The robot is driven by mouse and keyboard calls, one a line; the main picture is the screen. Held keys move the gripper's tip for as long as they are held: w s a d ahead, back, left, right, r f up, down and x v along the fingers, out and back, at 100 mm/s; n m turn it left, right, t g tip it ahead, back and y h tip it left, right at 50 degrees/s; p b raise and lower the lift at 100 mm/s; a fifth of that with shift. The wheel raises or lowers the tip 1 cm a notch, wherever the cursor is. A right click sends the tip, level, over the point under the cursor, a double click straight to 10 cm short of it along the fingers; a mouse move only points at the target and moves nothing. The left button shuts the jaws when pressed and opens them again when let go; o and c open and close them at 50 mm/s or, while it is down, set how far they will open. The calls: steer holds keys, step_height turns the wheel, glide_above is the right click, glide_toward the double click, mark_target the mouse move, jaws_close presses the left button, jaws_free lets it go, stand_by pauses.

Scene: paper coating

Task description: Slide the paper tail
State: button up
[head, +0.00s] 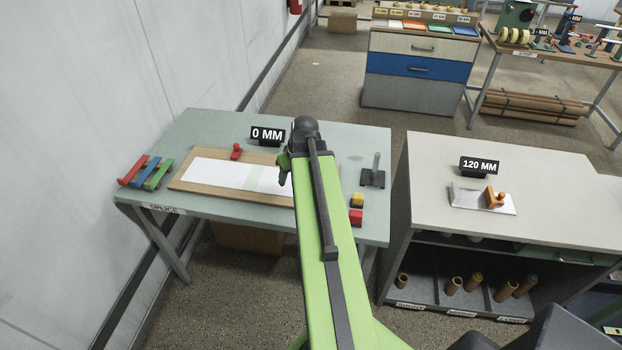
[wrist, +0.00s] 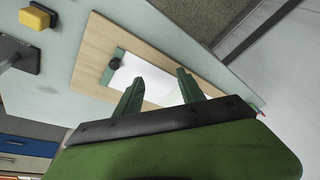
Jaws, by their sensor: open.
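A white paper sheet (head: 220,173) lies flat on a wooden board (head: 180,183) on the pale green table (head: 205,127). A pale greenish band (head: 265,180) crosses the sheet near its right part. In the wrist view the paper (wrist: 143,73) shows between and beyond my fingers, with the board (wrist: 103,38) around it. My gripper (wrist: 160,85) is open, its two green fingers apart with nothing between them. In the head view my gripper (head: 284,170) hangs over the right part of the board, and my arm hides the board's right end. I cannot tell whether the fingertips touch the paper.
A red clamp-like piece (head: 237,151) sits at the board's back edge. Red, blue and green bars (head: 146,171) lie at the left. A "0 MM" sign (head: 267,135), a dark stand (head: 373,177), and yellow (head: 357,200) and red (head: 356,217) blocks are also on the table. A grey bench (head: 450,220) stands right.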

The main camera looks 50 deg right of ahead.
steer(key=s+d+r+h+p, duration=0.1)
steer(key=s+d+r, duration=0.2)
steer(key=s+d, duration=0.5)
steer(key=shift+m+t, duration=0.3)
steer(key=shift+m, duration=0.1)
steer(key=b+x, duration=0.5)
steer(key=x, duration=0.1)
steer(key=w+d+b+x, duration=0.1)
steer(key=b+x, duration=0.4)
steer(key=x, duration=0.1)
steer(key=w+d+r+b+x, duration=0.1)
steer(key=b+x, duration=0.4)
steer(key=x, duration=0.1)
steer(key=shift+f+b, duration=0.15)
steer(key=shift+b, duration=0.15)
steer(key=shift+w+f+b, duration=0.25)
steer(key=shift+f+b, duration=0.1)
steer(key=shift+r, duration=0.1)
jaws_close()
